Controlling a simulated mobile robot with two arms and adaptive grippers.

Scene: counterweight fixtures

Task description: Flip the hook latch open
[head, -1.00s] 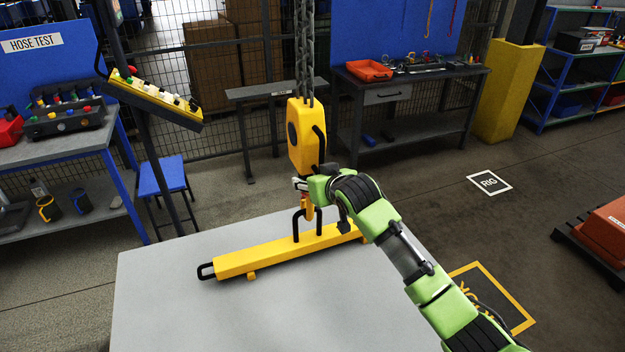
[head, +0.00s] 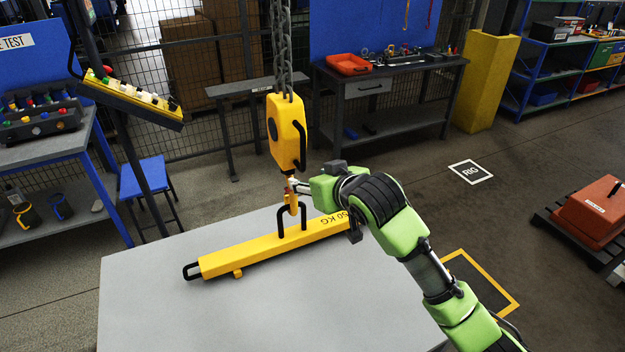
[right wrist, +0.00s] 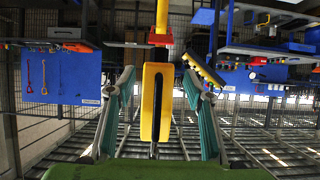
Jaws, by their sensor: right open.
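A yellow hoist block (head: 287,132) hangs on a dark chain (head: 281,50) above the table. Its small yellow hook (head: 292,203) hangs below, at the black lifting handle of a yellow beam (head: 250,250). My right gripper (head: 296,187) is beside the hook's upper part, to its right. In the right wrist view, turned upside down, my right gripper (right wrist: 159,76) is open, with its fingers on either side of the hoist block (right wrist: 155,105). My left gripper is out of view.
The beam rests on a grey table (head: 180,310) with free room around it. A sloped yellow control panel (head: 130,97) on a post stands at the left, near a blue stool (head: 142,177). A workbench (head: 385,85) stands behind.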

